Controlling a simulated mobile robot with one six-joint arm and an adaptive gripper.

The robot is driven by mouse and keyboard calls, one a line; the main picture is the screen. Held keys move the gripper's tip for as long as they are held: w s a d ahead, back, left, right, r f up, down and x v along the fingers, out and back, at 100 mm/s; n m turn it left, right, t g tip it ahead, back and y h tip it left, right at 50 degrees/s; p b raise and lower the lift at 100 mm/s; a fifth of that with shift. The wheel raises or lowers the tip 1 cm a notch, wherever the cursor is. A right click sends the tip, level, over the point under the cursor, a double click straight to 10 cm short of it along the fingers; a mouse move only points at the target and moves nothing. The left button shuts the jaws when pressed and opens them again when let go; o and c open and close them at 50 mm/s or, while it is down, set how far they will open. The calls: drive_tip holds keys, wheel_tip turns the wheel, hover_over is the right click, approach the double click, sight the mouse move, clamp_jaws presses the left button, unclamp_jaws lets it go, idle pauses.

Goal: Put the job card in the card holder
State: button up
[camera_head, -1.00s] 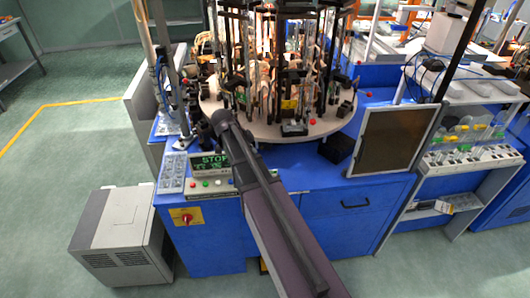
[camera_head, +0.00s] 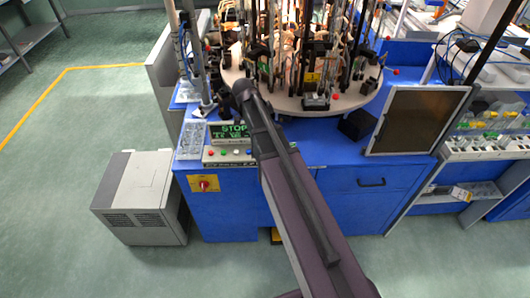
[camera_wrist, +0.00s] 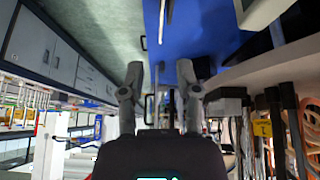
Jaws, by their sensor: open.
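I cannot make out the job card or the card holder with certainty in either view. A small white and yellow piece (camera_head: 461,194) lies on the low shelf at the right in the head view; it is too small to identify. My gripper (camera_wrist: 160,78) is open in the wrist view, with its two fingers apart and nothing seen between them. In the head view my arm reaches towards the machine, and its fingers cannot be made out there.
A blue machine cabinet (camera_head: 335,205) carries a round table (camera_head: 288,103) crowded with upright fixtures. A grey box (camera_head: 140,195) stands on the floor at left. Open floor lies left and in front.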

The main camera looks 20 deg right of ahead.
drive_tip(key=s+a+f+n+y, duration=0.1)
drive_tip(key=s+a+n+y, duration=0.2)
drive_tip(key=n, duration=0.7)
drive_tip(key=s+a+f+n+t+y, duration=0.1)
drive_tip(key=s+a+n+y, duration=0.1)
drive_tip(key=s+a+n, duration=0.4)
drive_tip(key=shift+s+a+f+n+t+y, duration=0.2)
drive_tip(key=shift+s+a+n+t+y, duration=0.15)
drive_tip(key=shift+s+n, duration=2)
drive_tip(key=shift+s+d+m, duration=0.1)
drive_tip(key=shift+s+m, duration=0.1)
drive_tip(key=shift+m, duration=0.05)
